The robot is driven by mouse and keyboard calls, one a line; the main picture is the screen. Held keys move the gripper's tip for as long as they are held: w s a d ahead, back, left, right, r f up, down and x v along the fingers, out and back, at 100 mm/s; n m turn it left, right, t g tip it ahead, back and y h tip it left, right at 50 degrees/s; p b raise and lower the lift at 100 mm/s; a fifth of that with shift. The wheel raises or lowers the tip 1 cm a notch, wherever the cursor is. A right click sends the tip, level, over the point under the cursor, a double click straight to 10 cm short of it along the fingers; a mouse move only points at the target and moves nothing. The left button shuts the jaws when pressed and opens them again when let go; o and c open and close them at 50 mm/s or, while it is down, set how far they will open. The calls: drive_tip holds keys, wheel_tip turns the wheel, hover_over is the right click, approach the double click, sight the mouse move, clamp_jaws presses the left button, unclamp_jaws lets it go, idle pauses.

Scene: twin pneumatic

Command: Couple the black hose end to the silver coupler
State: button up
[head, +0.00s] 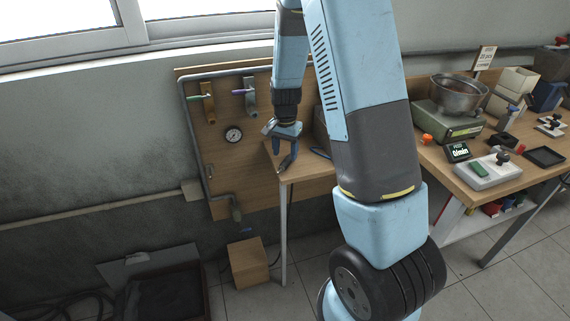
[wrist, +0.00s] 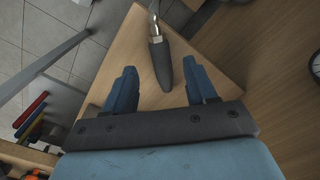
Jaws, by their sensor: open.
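My gripper (head: 284,143) hangs over the left corner of the wooden table, in front of the wall board. In the wrist view its two blue fingers (wrist: 162,80) are spread apart. The black hose end (wrist: 161,62), a dark sleeve with a bright metal tip, shows between and beyond the fingers, over the tabletop. I cannot tell the gap between it and the fingers. The silver coupler (head: 250,103) appears to be the grey fitting under the purple handle on the board. A second, brass-coloured fitting (head: 208,104) with a green handle is to its left.
A round gauge (head: 234,135) and a grey pipe (head: 190,125) are on the board. The table's right part holds a scale with a metal bowl (head: 458,95), a small display (head: 458,152) and several trays. A wooden box (head: 249,264) and an open dark case (head: 165,298) are on the floor.

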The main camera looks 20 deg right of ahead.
sight(285, 161)
drive_tip(key=shift+a+f, duration=0.1)
drive_tip(key=shift+f, duration=2)
drive_tip(key=shift+c, duration=0.4)
clamp_jaws()
